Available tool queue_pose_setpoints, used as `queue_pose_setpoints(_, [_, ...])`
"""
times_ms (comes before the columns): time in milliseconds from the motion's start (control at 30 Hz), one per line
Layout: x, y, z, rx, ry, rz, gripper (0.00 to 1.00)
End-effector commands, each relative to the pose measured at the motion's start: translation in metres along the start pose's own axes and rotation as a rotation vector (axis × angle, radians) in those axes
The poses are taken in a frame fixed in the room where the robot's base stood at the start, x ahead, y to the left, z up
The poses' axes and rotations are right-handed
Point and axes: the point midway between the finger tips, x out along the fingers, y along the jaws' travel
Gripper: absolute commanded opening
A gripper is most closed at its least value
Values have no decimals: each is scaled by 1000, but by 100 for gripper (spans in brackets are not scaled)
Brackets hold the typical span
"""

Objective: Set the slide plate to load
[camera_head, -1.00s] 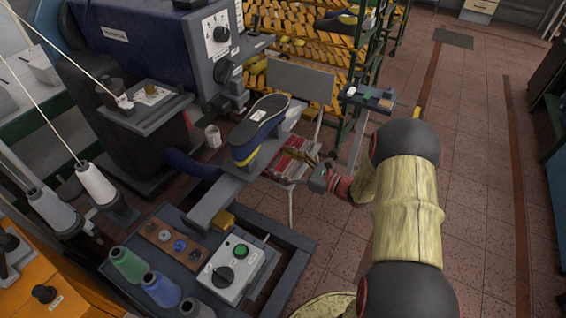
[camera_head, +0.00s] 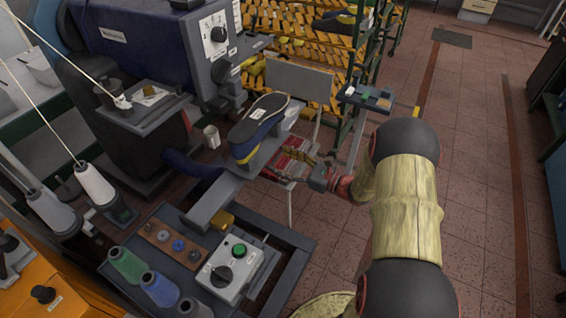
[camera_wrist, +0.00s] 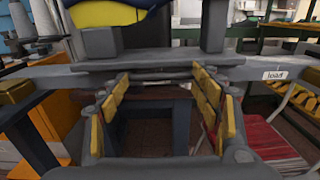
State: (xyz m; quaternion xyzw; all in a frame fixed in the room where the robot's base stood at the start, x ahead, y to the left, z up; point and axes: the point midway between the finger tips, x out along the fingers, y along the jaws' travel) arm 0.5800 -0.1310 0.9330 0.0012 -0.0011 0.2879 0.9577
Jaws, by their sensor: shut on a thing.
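The slide plate (camera_head: 213,203) is a long grey bar in front of the sewing machine. A blue and yellow shoe (camera_head: 262,122) stands above it, sole up. In the wrist view the plate (camera_wrist: 62,80) runs across the picture, with a "load" label (camera_wrist: 274,75) on its right part. My gripper (camera_head: 311,160) is at the plate's near side, right of the shoe. In the wrist view my gripper (camera_wrist: 165,92) has its yellow-padded fingers on either side of a grey part at the plate's middle and is shut on it. The exact contact is partly hidden.
A control box (camera_head: 229,268) with a green button and black knob stands at the front, beside thread spools (camera_head: 128,264). Yellow racks (camera_head: 300,45) stand behind. The floor at right is clear.

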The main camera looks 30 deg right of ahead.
Motion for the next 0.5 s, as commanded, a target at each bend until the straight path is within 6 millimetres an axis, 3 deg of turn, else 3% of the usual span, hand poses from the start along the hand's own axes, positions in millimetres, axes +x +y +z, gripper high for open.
queue_pose_setpoints(167, [4, -24, 1, -7, -2, 5, 18])
queue_pose_setpoints(500, [4, -109, 2, -10, -4, 4, 18])
